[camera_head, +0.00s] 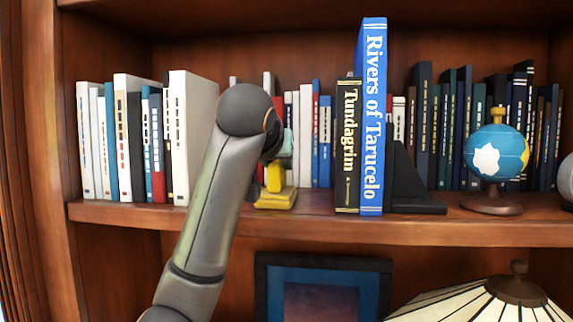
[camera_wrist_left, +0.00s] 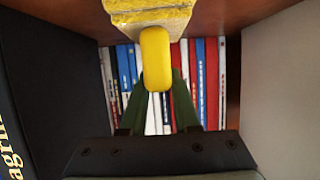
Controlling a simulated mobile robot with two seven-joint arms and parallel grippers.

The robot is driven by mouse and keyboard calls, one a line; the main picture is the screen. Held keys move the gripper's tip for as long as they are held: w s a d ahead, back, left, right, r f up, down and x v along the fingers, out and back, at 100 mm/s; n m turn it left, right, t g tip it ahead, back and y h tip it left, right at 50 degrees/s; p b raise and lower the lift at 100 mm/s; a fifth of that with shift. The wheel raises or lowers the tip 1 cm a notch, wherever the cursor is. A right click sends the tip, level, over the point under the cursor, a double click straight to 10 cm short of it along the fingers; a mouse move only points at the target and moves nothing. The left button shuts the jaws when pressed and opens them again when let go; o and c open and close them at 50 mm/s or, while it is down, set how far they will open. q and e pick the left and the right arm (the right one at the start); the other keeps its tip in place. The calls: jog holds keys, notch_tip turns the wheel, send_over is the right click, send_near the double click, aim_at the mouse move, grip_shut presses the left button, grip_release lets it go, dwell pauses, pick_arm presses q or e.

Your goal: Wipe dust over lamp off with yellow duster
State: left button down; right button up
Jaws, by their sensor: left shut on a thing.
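The yellow duster (camera_head: 276,199) is at the shelf's surface in the head view, pad down and handle up; I cannot tell whether the pad touches the wood. My left gripper (camera_head: 275,160), partly hidden behind my arm's wrist, is shut on its handle. The left wrist view shows the yellow handle (camera_wrist_left: 155,58) between the dark green fingers (camera_wrist_left: 160,90), with the pad (camera_wrist_left: 148,14) at the top edge. The lamp (camera_head: 485,303) has a cream, dark-ribbed shade at the bottom right, cut off by the frame. I cannot make out dust on it. My right gripper is not in view.
A black book (camera_head: 347,145) and tall blue book (camera_head: 372,120) stand right of the duster, beside a black bookend (camera_head: 412,190). White books (camera_head: 190,135) stand to the left. A globe (camera_head: 497,152) is farther right. A dark picture frame (camera_head: 322,262) is below the shelf (camera_head: 310,230).

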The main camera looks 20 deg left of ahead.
pick_arm(q)
jog(key=shift+s+a+f+b, duration=0.15)
jog(key=shift+s+a, duration=0.15)
jog(key=shift+a, duration=0.95)
jog(key=shift+s+a+r+b, duration=0.15)
jog(key=shift+s+a, duration=0.1)
jog(key=shift+a, duration=0.95)
jog(key=shift+s+a, duration=0.2)
jog(key=shift+a, duration=0.6)
jog(key=shift+s+a, duration=0.2)
jog(key=shift+a, duration=0.65)
jog(key=shift+s+a, duration=0.2)
jog(key=shift+a, duration=0.6)
jog(key=shift+r, duration=0.1)
jog(key=shift+r+p, duration=0.95)
jog(key=shift+r, duration=2)
